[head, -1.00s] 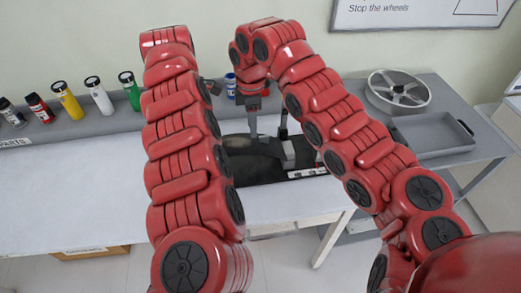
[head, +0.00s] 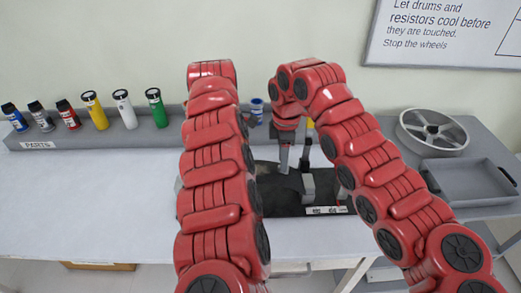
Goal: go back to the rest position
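My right gripper (head: 294,165) points down over a dark rig (head: 275,200) on the white table, close to a grey block (head: 318,185) on it. I cannot tell whether its fingers are open or shut, or whether they touch the rig. My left arm (head: 218,165) reaches forward on the left and hides part of the rig. My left gripper is hidden behind my arms.
Several capped bottles (head: 123,108) stand along the grey parts ledge (head: 90,138) at the back left. A blue-and-white can (head: 257,110) stands behind my arms. A spoked wheel (head: 432,133) and an empty grey tray (head: 470,182) lie on the right side table. The white table's left is clear.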

